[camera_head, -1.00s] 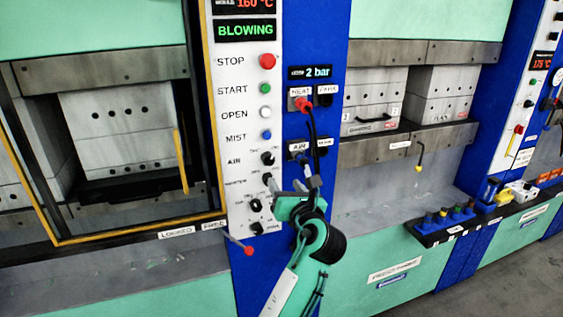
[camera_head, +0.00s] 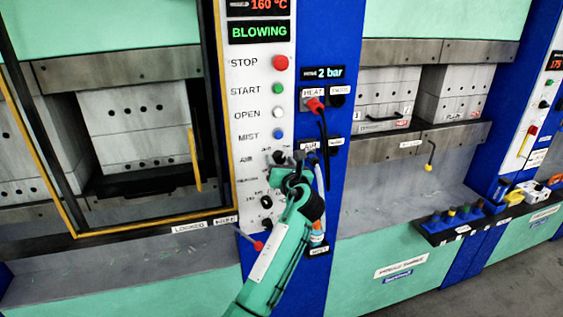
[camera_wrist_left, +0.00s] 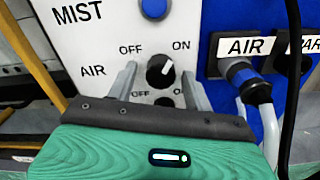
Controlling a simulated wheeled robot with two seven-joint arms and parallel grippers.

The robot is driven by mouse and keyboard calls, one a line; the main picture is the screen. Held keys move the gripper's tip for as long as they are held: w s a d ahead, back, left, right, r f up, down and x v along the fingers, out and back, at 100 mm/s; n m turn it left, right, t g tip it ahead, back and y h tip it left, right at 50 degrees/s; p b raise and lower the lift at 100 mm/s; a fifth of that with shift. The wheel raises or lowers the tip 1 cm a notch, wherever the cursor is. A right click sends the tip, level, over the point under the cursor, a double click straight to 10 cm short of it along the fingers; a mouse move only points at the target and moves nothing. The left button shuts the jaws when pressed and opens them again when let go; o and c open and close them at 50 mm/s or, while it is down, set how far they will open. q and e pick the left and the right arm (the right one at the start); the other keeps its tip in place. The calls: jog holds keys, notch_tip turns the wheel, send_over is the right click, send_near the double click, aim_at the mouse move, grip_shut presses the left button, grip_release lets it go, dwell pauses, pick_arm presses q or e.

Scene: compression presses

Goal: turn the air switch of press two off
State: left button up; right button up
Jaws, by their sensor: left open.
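The air switch is a black round knob (camera_wrist_left: 160,71) on the white panel, marked AIR, OFF and ON in the left wrist view. Its white mark points up and right, toward ON. In the head view the knob (camera_head: 278,157) is partly covered by my gripper. My left gripper (camera_wrist_left: 158,80) is open, one grey finger on each side of the knob; I cannot tell whether they touch it. In the head view my left gripper (camera_head: 289,161) is at the panel, beside the AIR label. My right gripper is not in view.
A black cable (camera_head: 322,135) hangs from the red heat plug (camera_head: 315,104). Another knob lies just below, partly hidden. A red-tipped lever (camera_head: 258,245) sticks out below left.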

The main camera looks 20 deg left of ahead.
pick_arm(q)
jog(key=shift+c, duration=0.4)
jog(key=c, duration=0.9)
